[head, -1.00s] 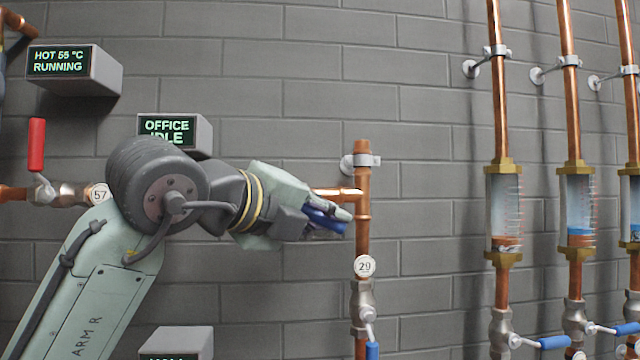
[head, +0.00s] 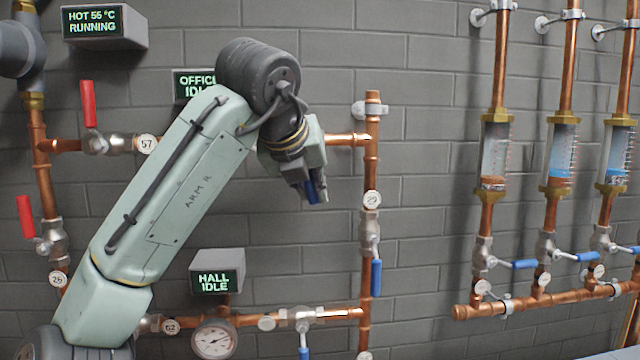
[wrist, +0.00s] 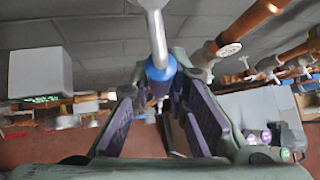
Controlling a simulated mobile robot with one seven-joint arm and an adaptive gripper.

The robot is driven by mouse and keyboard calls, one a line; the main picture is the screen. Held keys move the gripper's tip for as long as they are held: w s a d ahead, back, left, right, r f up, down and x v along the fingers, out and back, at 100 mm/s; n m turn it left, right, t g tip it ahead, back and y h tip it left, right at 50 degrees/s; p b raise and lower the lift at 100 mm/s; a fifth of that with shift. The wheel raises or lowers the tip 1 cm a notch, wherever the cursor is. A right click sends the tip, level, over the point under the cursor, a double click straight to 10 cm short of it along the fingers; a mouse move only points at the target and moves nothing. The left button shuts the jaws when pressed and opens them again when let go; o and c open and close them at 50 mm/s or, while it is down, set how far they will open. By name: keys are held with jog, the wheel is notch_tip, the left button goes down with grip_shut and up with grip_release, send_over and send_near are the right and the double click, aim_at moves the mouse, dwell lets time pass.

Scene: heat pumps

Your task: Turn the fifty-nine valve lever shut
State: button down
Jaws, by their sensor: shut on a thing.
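My gripper (head: 308,193) is shut on a blue lever handle (head: 312,188), just left of the upright copper pipe. In the wrist view the blue handle (wrist: 160,70) sits between the finger pads, with its pale metal stem (wrist: 154,25) running up the picture. In the head view the held handle points down. The valve body and its number tag are hidden behind my gripper and arm, so I cannot read fifty-nine. The horizontal pipe (head: 345,140) emerges to the right of my gripper.
Valve 29 (head: 369,225) with a hanging blue lever (head: 376,277) is close at right. Valve 57 (head: 118,144) has a raised red lever (head: 89,103). The HALL display (head: 217,272) and a gauge (head: 214,339) are below.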

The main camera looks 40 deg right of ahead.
jog(key=shift+w+a+f+m+t+y, duration=0.1)
jog(key=shift+w+a+m+t+y, duration=0.35)
jog(key=shift+a+m+y, duration=0.35)
jog(key=c, duration=1.5)
grip_release()
jog(key=shift+c, duration=0.2)
jog(key=v, duration=1.2)
jog(key=shift+d, duration=0.2)
jog(key=shift+s, duration=0.15)
